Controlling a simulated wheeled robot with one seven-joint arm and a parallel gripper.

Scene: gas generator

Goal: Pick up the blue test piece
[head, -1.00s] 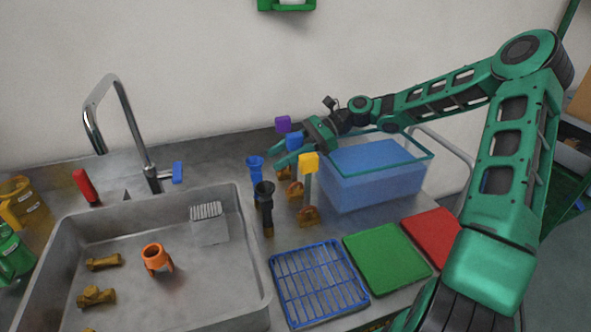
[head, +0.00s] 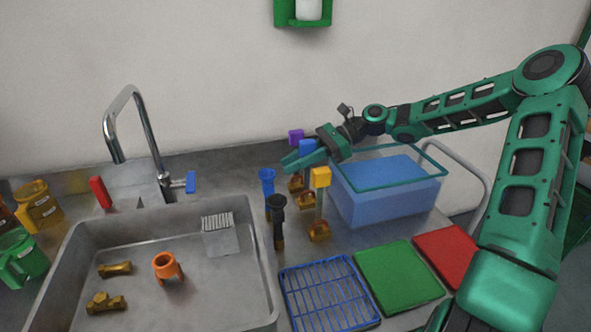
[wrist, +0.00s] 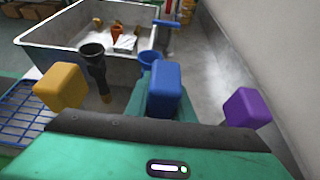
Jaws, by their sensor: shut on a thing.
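The blue test piece (head: 307,147) has a blue block top and stands between the purple and yellow test pieces in the head view. In the wrist view its blue block (wrist: 164,90) is in the middle, between the jaws. My gripper (head: 299,160) reaches in from the right and is shut on the blue test piece. Its lower part is mostly hidden by my gripper. The yellow test piece (head: 320,178) stands upright in front, and the purple one (head: 296,137) stands behind; both have brass-coloured bases.
A blue funnel (head: 267,180) and a black funnel-topped piece (head: 277,215) stand left of my gripper. A tub of blue liquid (head: 395,212) with a green rim stands just right. The sink (head: 262,290) lies left; a blue rack (head: 325,292) and green board (head: 400,275) lie in front.

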